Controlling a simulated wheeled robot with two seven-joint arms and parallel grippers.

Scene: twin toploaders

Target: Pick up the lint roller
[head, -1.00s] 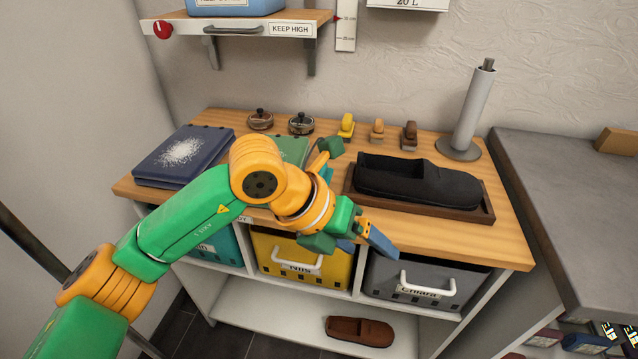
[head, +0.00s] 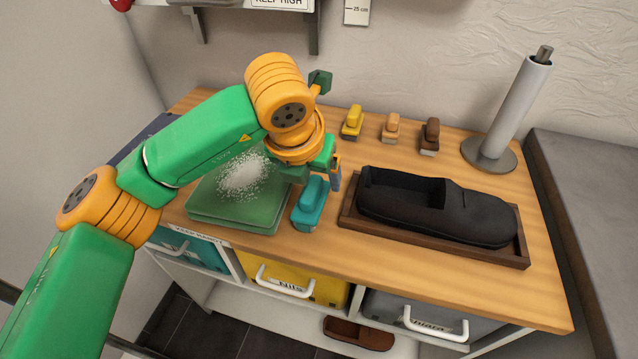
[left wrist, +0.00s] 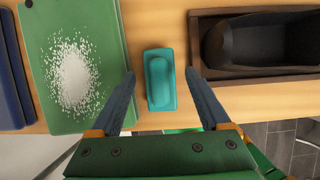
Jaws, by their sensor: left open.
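A teal block with a raised rounded top (head: 311,203) lies on the wooden top between the green pad and the dark shoe tray; I cannot tell for sure that it is the lint roller. A tall white roll (head: 518,103) stands upright on a round grey base at the back right. My left gripper (head: 318,176) is open above the teal block, partly hidden by its own wrist. In the left wrist view the teal block (left wrist: 160,82) lies between the two spread fingers, with gaps on both sides. My right gripper is out of view.
A green pad with white powder (head: 210,212) lies just left of the teal block. A dark shoe (head: 437,207) sits in a brown tray (head: 430,247) to the right. Yellow, tan and brown brushes (head: 391,128) stand behind. A shelf (head: 290,25) hangs above.

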